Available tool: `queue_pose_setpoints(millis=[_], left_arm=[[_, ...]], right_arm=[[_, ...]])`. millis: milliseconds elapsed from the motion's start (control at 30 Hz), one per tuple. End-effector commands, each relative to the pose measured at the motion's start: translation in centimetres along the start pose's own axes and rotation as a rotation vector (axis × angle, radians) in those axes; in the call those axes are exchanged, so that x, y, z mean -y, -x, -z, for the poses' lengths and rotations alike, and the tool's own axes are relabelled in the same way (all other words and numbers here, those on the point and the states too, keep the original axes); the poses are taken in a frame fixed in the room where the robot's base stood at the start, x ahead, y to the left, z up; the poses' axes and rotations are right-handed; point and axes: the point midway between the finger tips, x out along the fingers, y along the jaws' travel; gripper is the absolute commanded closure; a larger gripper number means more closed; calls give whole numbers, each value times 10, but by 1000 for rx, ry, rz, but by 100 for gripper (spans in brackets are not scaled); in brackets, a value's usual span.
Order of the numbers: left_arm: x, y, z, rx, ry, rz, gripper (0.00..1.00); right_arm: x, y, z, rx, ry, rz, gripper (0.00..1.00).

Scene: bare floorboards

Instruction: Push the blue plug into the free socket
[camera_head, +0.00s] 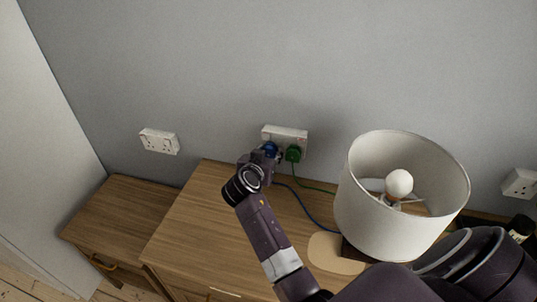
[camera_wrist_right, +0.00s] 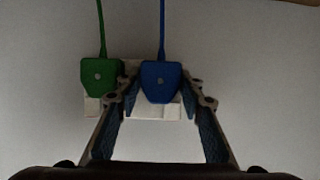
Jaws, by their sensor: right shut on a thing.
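The blue plug (camera_head: 270,149) is at the left half of the white double socket (camera_head: 287,132) on the wall. The green plug (camera_head: 293,154) sits at the right half of that socket. My right gripper (camera_head: 265,157) is shut on the blue plug. In the right wrist view the blue plug (camera_wrist_right: 160,80) lies between the fingertips (camera_wrist_right: 160,98), in front of the white socket plate (camera_wrist_right: 153,112), with the green plug (camera_wrist_right: 93,78) beside it. I cannot tell whether the blue plug's pins are in the socket. My left gripper is not in view.
A lamp with a white shade (camera_head: 385,225) stands on the wooden cabinet (camera_head: 215,225), right of my arm. Blue (camera_head: 308,206) and green (camera_head: 318,188) cords run behind it. Other wall sockets are at the left (camera_head: 159,141) and far right (camera_head: 520,184).

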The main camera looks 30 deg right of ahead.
Motion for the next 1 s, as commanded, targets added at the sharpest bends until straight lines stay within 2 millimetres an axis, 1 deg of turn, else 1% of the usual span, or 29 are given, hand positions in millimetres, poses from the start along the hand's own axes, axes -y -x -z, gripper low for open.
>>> queue_pose_setpoints(millis=[233, 267, 400, 433, 800, 867, 1000], left_arm=[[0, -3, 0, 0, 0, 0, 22], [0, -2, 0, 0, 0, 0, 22], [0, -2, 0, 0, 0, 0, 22], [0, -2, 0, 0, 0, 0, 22], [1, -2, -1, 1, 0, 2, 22], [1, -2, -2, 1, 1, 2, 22], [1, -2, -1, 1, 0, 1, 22]], right_arm=[[-1, -6, 3, -2, 1, -1, 99], [-1, -6, 3, -2, 1, -1, 61], [-1, -6, 4, -4, 1, -1, 46], [-1, -6, 4, -4, 1, -1, 44], [-1, -5, 4, -3, 0, -2, 44], [-1, -4, 8, -3, -1, -1, 44], [0, 4, 27, -6, -6, 0, 44]])
